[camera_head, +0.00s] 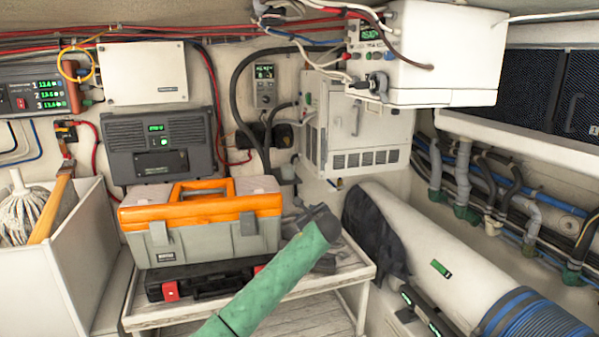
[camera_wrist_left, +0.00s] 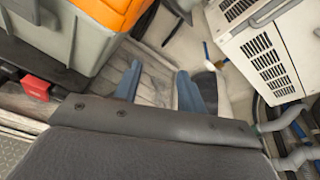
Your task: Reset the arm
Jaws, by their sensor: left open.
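My left arm, in a green sleeve, reaches up from the bottom of the head view to a dark wrist beside the shelf. My left gripper is mostly hidden there. In the left wrist view its two blue-grey fingers (camera_wrist_left: 159,88) are apart, with nothing between them, over the shelf's right end. The orange and grey toolbox (camera_head: 200,222) stands to their left, and it also fills the upper left of the left wrist view (camera_wrist_left: 85,30). My right gripper is in neither view.
The toolbox sits on a black case (camera_head: 205,284) with red latches, on a pale shelf (camera_head: 140,321). A white bin (camera_head: 85,245) with a mop is at left. A vented white cabinet (camera_head: 365,130) stands behind. A large white cylinder (camera_head: 430,250) lies at right.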

